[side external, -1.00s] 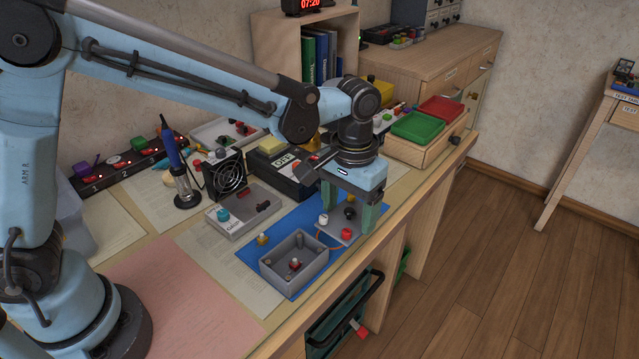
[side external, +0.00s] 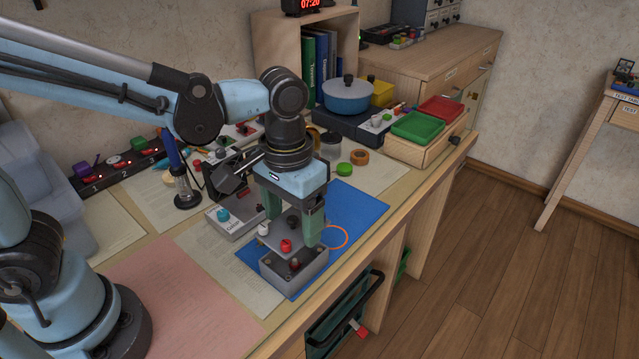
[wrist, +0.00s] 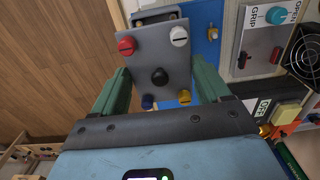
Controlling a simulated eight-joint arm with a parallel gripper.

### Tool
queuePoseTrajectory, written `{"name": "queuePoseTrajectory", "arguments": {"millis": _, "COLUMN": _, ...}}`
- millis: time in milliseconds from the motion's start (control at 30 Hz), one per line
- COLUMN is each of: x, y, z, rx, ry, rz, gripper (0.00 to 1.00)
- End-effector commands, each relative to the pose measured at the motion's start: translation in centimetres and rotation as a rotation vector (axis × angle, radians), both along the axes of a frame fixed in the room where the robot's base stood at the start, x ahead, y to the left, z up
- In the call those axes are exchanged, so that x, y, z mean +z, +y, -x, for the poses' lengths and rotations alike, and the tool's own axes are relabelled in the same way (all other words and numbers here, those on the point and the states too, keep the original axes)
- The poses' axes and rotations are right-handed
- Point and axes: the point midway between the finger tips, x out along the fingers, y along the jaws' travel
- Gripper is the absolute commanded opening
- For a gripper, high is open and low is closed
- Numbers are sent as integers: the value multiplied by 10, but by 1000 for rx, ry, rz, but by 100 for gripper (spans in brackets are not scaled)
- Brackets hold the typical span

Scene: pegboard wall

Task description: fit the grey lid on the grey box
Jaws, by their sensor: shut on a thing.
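The grey box (side external: 293,277) sits open on the blue mat near the table's front edge, with a small part inside. My gripper (side external: 292,222) is shut on the grey lid (side external: 276,236), holding it above the far part of the box. The front of the box interior still shows. In the wrist view the lid (wrist: 160,52) lies between my fingers (wrist: 162,78), with red and white slotted knobs, a black centre knob, and blue and yellow knobs near my palm. The box's edge (wrist: 158,16) shows past the lid. The gap between lid and box is hard to judge.
The blue mat (side external: 352,208) is clear to the right, except for an orange ring (side external: 335,237). A grey switch panel (side external: 232,217) and black fan stand left of my gripper. A blue pot (side external: 347,97) and green tray (side external: 418,125) are farther back.

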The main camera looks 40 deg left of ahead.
Motion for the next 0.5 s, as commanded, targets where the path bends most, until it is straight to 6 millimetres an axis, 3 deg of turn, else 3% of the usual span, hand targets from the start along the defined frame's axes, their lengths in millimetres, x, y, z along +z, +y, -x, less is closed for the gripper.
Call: {"name": "queuePoseTrajectory", "arguments": {"millis": 500, "x": -36, "y": 1, "z": 0, "rx": -1, "ry": 0, "rz": 0, "gripper": 45}}
